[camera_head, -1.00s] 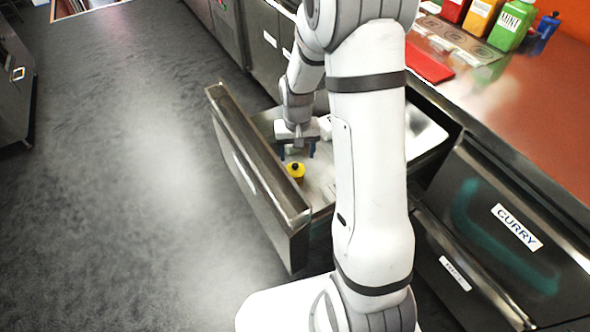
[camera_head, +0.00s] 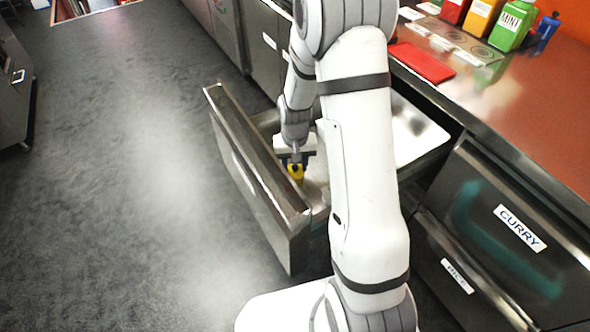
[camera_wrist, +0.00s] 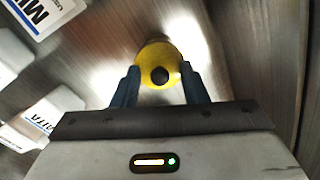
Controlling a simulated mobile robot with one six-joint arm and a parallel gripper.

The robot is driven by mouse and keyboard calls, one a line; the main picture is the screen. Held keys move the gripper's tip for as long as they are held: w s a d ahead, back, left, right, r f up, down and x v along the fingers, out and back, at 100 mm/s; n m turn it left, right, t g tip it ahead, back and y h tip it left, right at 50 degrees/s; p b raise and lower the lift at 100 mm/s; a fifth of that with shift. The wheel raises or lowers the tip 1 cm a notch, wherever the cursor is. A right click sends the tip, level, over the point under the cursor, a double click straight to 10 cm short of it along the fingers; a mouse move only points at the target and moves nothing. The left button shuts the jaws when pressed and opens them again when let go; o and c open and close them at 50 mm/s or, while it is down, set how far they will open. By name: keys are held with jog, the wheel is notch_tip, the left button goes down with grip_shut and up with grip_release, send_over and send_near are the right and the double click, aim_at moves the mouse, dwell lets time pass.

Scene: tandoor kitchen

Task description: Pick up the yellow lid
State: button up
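The yellow lid (camera_wrist: 160,55), round with a dark knob at its centre, is inside the open drawer (camera_head: 258,172). In the head view the lid (camera_head: 296,172) shows just below my gripper, partly covered by it. In the wrist view my gripper (camera_wrist: 160,82) has its two dark fingers apart, one on each side of the lid's near part. I cannot tell whether the fingers touch the lid. What lies under the lid is hidden.
White packages with printed labels (camera_wrist: 50,118) lie in the drawer left of the lid in the wrist view. The drawer's front wall stands close to my gripper. A counter (camera_head: 520,120) with a red board (camera_head: 422,62) and coloured bottles (camera_head: 511,25) is on the right.

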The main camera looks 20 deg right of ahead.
aim_at(296, 166)
jog(key=shift+s+f, duration=0.1)
jog(key=c, duration=0.5)
notch_tip(296, 166, up, 9)
jog(key=shift+p, duration=1)
grip_shut()
jog(key=shift+r, duration=0.25)
jog(key=shift+d+f+n+b, duration=0.1)
jog(key=shift+f+n+b, duration=0.1)
jog(key=shift+n, duration=0.35)
jog(key=shift+f+n+b, duration=0.1)
jog(key=shift+n+b, duration=0.1)
jog(key=shift+n, duration=0.35)
jog(key=n, duration=0.1)
jog(key=f+n+b, duration=0.1)
jog(key=n, duration=0.2)
jog(key=shift+f+y, duration=0.3)
